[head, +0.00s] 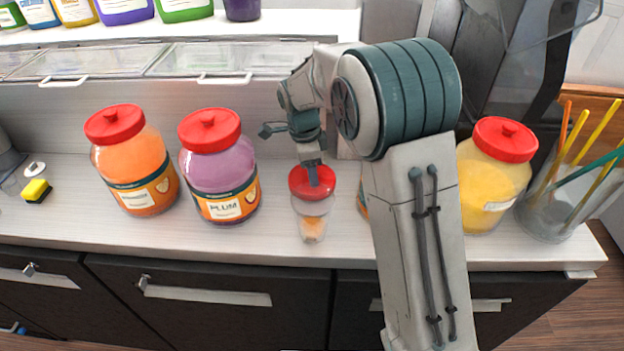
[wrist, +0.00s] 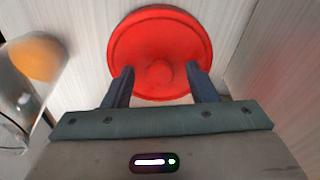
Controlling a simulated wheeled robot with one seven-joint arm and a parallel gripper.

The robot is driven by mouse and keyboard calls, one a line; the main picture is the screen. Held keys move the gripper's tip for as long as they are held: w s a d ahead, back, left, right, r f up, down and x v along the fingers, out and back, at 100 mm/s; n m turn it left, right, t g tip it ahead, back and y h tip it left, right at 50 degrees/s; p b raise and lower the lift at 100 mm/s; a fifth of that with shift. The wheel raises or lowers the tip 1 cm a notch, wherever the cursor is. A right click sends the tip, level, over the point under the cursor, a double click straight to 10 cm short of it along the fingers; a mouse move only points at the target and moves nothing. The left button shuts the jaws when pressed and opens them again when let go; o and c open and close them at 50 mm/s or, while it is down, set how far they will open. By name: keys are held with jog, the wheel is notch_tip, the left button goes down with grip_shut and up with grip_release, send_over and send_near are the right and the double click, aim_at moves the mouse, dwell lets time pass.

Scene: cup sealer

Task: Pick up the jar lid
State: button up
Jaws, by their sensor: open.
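The red jar lid (wrist: 160,35) is round with a raised centre knob and fills the upper middle of the wrist view. In the head view the red lid (head: 299,184) shows just under my gripper (head: 313,172), above a small clear container (head: 312,222) with something orange in it. I cannot tell whether the lid rests on that container. In the wrist view my gripper (wrist: 159,77) is open, its two dark fingers on either side of the lid's knob with gaps between. Nothing is held. The lid's near edge is partly hidden by the fingers.
Lidded jars of orange (head: 135,170) and plum (head: 215,172) stand to the left. A yellow jar (head: 490,180) and a clear holder with coloured sticks (head: 555,205) stand right. The counter's front edge is close to the container.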

jog(key=c, duration=1.1)
jog(key=shift+o, duration=0.2)
